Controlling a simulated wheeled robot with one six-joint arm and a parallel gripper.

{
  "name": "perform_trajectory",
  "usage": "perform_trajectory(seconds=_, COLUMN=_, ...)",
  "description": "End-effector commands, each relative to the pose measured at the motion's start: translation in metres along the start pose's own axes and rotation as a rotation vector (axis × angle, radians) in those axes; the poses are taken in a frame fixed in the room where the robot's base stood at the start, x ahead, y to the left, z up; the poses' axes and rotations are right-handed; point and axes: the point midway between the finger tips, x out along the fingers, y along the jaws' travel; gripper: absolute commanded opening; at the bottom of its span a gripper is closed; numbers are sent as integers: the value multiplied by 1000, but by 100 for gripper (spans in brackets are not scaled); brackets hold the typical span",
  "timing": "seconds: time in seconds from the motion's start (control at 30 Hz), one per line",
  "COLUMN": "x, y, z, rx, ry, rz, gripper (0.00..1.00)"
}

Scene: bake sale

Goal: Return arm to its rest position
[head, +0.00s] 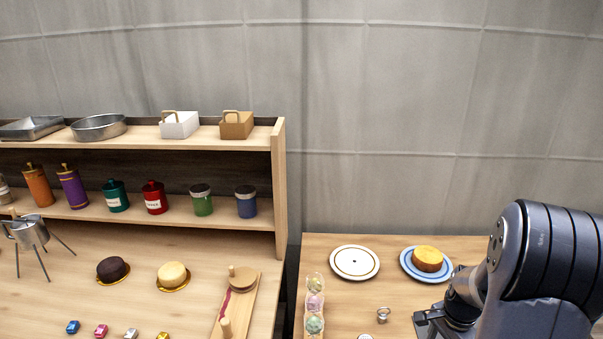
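My gripper (432,322) is at the lower right of the head view, low over the right table (390,295). It is partly hidden by my dark arm link, and I cannot tell whether its fingers are apart or closed. No object shows in the part of it that I see. The blue plate (407,267) with a round yellow-topped cake (427,258) is just behind my gripper and arm. A small metal ring-like item (383,315) stands left of the gripper, apart from it.
A white plate (355,262) and a clear tray of coloured balls (314,299) share the right table. The left table carries a wooden press (236,300), two cakes, a metal funnel stand (32,235) and a shelf (280,180) of tins and boxes. A dark gap separates the tables.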

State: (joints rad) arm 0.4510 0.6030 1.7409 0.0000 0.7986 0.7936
Motion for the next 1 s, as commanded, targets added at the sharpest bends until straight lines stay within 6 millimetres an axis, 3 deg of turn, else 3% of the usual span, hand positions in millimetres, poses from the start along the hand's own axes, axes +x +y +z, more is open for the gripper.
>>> perform_trajectory(seconds=0.1, x=20, y=-1, z=1, rx=2, ry=0, rz=0, gripper=65)
perform_trajectory(seconds=0.4, x=46, y=-2, z=1, rx=6, ry=-1, rz=0, gripper=65)
perform_trajectory(seconds=1.0, x=47, y=2, z=3, rx=8, ry=-4, rz=-9, gripper=65)
